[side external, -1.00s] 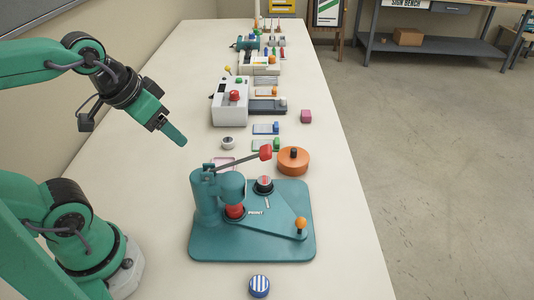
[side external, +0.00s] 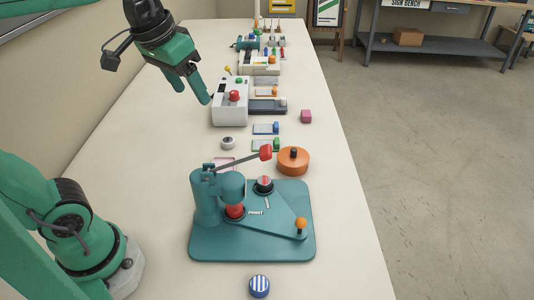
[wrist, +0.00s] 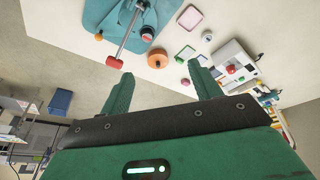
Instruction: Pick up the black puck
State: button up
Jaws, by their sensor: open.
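No plain black puck stands out clearly in either view. An orange round disc (side external: 293,162) with a small black knob (side external: 293,152) on top sits right of centre on the bench; the disc also shows in the wrist view (wrist: 157,60). A small white round piece with a dark centre (side external: 228,142) lies left of it. A round piece with a dark rim (side external: 264,184) sits on the teal press (side external: 275,250). My gripper (side external: 193,95) is open and empty, raised above the bench left of the white machine. Its two spread fingers show in the wrist view (wrist: 161,70).
The press lever has a red grip (side external: 265,152). A blue-striped puck (side external: 259,286) lies in front. The bench's right strip is clear.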

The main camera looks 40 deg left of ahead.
jog(key=w+d+f+n+g, duration=0.1)
jog(key=w+d+g, duration=0.3)
jog(key=w, duration=0.7)
send_over(264, 182)
jog(key=f, duration=2.1)
jog(key=shift+s+f, duration=0.2)
jog(key=shift+f, duration=0.05)
jog(key=shift+w+f, duration=0.2)
jog(key=shift+f, duration=3.25)
jog(key=shift+c, duration=0.4)
jog(key=c, duration=1.1)
jog(key=shift+o, duration=0.2)
jog(key=shift+r, duration=0.15)
notch_tip(264, 182, up, 18)
